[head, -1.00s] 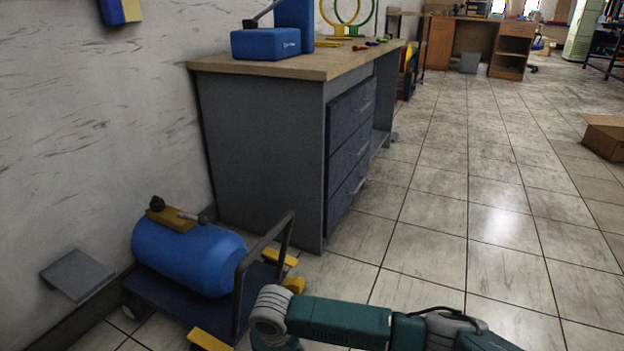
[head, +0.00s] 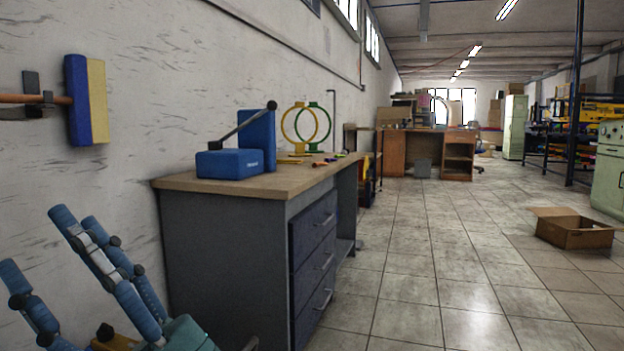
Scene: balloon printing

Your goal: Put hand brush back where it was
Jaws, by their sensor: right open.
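The hand brush (head: 86,100) is at the upper left of the head view, against the white wall. It has a blue and pale yellow head and a brown handle lying sideways. The handle rests at a dark wall bracket (head: 32,84), and its left end is cut off by the picture edge. My right gripper (head: 38,245) is at the lower left, below the brush and apart from it. Its blue fingers point up and are spread open, with nothing between them. My left gripper is not in view.
A grey workbench (head: 225,250) with dark drawers stands right of my right gripper. A blue lever press (head: 240,150) and two ring stands (head: 300,125) are on its top. An open cardboard box (head: 575,233) lies on the floor at right. The tiled floor between is clear.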

